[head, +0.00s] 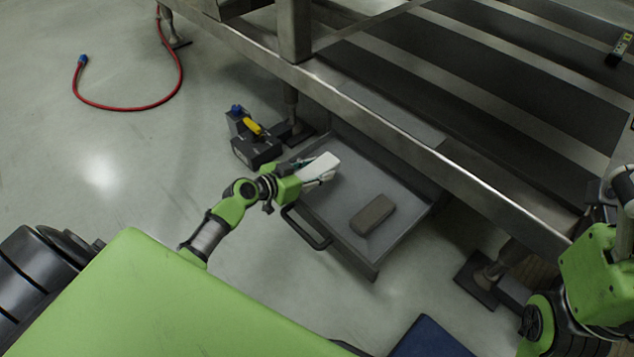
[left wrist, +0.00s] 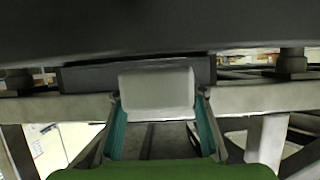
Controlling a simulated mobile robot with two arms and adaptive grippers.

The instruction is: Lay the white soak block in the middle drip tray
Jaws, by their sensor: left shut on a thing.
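The white soak block (head: 320,167) is held by my left gripper (head: 313,175) over the left part of a grey drip tray (head: 372,180). In the left wrist view the white block (left wrist: 157,92) sits between the two teal fingers (left wrist: 160,130). I cannot tell from these views whether the block touches the tray floor. The tray sticks out from under the metal table, with a dark handle (head: 306,228) on its front. A grey-brown block (head: 372,215) lies in the tray's right front part. Of my right arm only links show at the right edge; its fingers are not visible.
The steel table (head: 440,170) with dark slats overhangs the tray's back. A dark box with a yellow and blue part (head: 252,138) stands left of the tray. Table feet (head: 492,280) stand to the right. A red hose (head: 125,108) lies on open floor at the upper left.

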